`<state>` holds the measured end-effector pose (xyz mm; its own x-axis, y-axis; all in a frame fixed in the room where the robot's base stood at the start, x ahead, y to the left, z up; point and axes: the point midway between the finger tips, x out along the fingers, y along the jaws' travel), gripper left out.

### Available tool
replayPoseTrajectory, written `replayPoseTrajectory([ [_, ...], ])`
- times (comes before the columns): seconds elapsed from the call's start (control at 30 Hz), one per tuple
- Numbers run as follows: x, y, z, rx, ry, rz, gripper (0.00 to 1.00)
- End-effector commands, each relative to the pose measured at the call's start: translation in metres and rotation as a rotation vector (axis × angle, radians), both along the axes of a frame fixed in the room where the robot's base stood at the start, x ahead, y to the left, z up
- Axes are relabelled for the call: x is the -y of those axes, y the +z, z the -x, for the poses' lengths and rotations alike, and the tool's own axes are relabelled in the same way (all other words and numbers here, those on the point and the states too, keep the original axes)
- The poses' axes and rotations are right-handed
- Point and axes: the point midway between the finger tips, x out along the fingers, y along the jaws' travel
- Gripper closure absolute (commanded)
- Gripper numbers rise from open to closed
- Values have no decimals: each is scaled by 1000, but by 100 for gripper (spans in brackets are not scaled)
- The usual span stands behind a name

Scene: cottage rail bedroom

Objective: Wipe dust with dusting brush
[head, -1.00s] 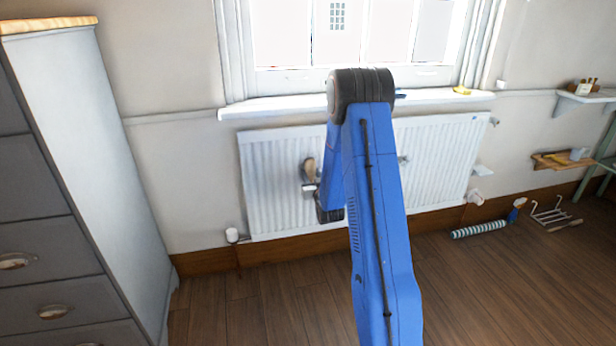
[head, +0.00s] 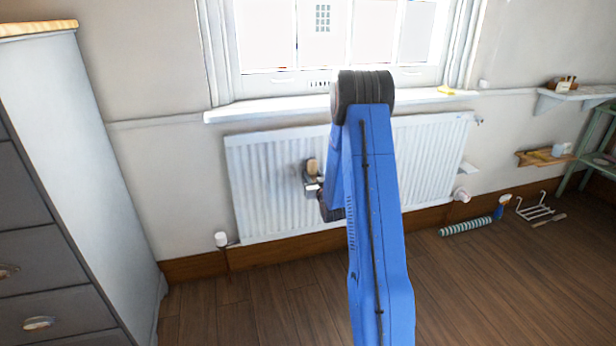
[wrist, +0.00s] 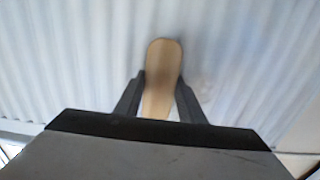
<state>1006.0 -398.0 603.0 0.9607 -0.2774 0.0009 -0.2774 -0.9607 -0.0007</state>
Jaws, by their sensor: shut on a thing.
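My gripper (wrist: 160,95) is shut on a tan, rounded piece that looks like the dusting brush (wrist: 161,68). In the wrist view it sticks out between the two dark fingers, with the white ribbed radiator (wrist: 60,60) behind it. In the head view the brush (head: 312,167) shows as a small tan shape at my gripper (head: 312,182), in front of the radiator (head: 265,180). I cannot tell whether it touches the radiator. My blue arm hides part of the radiator. The bristles cannot be made out, and no dust is clearly visible.
A white window sill (head: 270,108) runs above the radiator, with a small yellow item (head: 446,91) on it. A grey drawer cabinet (head: 95,170) stands at left. A striped roll (head: 466,227), a spray bottle (head: 501,207) and a wire rack (head: 535,209) lie at right. Wooden floor in front is clear.

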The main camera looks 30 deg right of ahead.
Motion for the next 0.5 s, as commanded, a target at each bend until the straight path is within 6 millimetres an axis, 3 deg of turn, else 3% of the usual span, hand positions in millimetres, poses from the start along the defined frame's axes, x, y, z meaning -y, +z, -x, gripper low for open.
replayPoseTrajectory([
  [0.5, 1, 18, -3, 2, 2, 2, 82],
])
